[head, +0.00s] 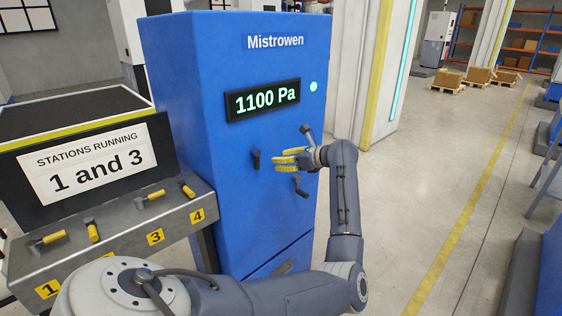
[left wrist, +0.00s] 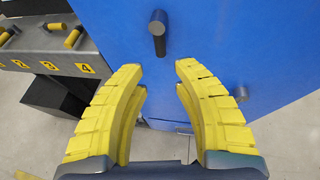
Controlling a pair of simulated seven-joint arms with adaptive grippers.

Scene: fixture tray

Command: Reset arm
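My left gripper (head: 277,157) is in front of the blue Mistrowen cabinet (head: 210,170), with its yellow fingers toward the cabinet front. In the left wrist view the left gripper (left wrist: 161,72) is open, with nothing between its fingers. A dark handle (head: 255,159) on the cabinet is just left of the fingertips; it shows beyond them in the left wrist view (left wrist: 158,32). A second dark handle (head: 301,186) is below the gripper; it also shows at the right of the wrist view (left wrist: 240,93). My right gripper is not in view.
The cabinet display (head: 262,100) reads 1100 Pa, with a lit green lamp (head: 313,86). At left, a bench (head: 115,225) carries several yellow levers under a sign (head: 88,165) reading "STATIONS RUNNING 1 and 3". Open floor (head: 420,200) lies to the right.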

